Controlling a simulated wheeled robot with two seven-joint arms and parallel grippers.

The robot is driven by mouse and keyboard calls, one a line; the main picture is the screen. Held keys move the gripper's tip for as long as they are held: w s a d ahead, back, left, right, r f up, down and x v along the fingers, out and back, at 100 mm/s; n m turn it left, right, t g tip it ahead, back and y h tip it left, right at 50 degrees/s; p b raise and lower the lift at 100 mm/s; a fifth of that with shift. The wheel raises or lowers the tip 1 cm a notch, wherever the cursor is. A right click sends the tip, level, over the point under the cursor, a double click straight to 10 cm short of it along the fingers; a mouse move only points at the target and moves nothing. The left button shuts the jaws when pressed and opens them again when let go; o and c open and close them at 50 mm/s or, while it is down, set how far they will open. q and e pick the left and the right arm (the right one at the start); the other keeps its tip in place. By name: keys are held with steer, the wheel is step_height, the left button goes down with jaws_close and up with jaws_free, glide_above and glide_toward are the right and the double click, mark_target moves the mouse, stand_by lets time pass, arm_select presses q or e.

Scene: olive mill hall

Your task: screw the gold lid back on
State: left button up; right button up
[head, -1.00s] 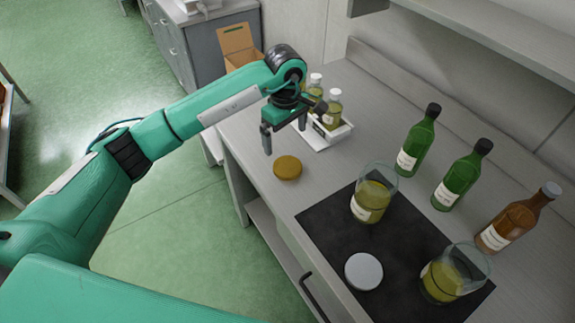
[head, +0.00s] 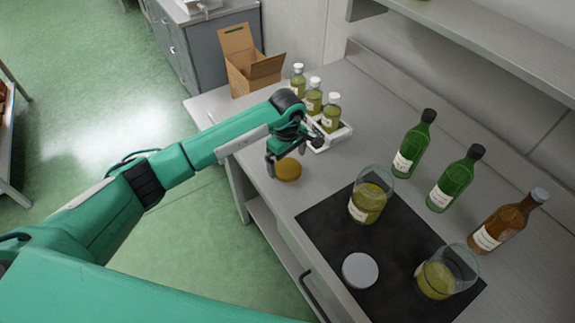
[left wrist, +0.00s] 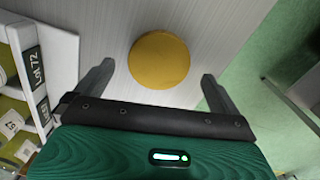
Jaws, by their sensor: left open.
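The gold lid (head: 288,170) lies flat on the grey worktop near its front edge. In the left wrist view the gold lid (left wrist: 159,60) shows as a round disc ahead of and between my fingers. My left gripper (head: 292,157) is open and empty, just above and beside the lid; its two fingers (left wrist: 156,88) stand wide apart in the wrist view. Two open glass jars with yellow-green oil, one (head: 370,196) nearer the lid and one (head: 444,272) at the lower right, stand on a dark mat. A silver-grey lid (head: 360,270) lies on that mat. My right gripper is out of view.
A white tray (head: 341,134) with small capped oil bottles stands close behind my left gripper. Two green bottles (head: 414,143) (head: 456,178) and a brown bottle (head: 508,222) line the back. An open cardboard box (head: 250,72) stands at the far end. The dark mat (head: 325,222) has bare room.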

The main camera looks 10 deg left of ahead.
mark_target(288, 168)
arm_select(q)
steer(key=shift+f, duration=1.3)
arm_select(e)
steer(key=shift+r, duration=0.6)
arm_select(q)
steer(key=shift+c, duration=0.2)
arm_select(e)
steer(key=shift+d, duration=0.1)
arm_select(q)
steer(key=c, duration=1)
steer(key=shift+w+r, duration=0.1)
step_height(288, 168, up, 20)
steer(key=b, duration=0.5)
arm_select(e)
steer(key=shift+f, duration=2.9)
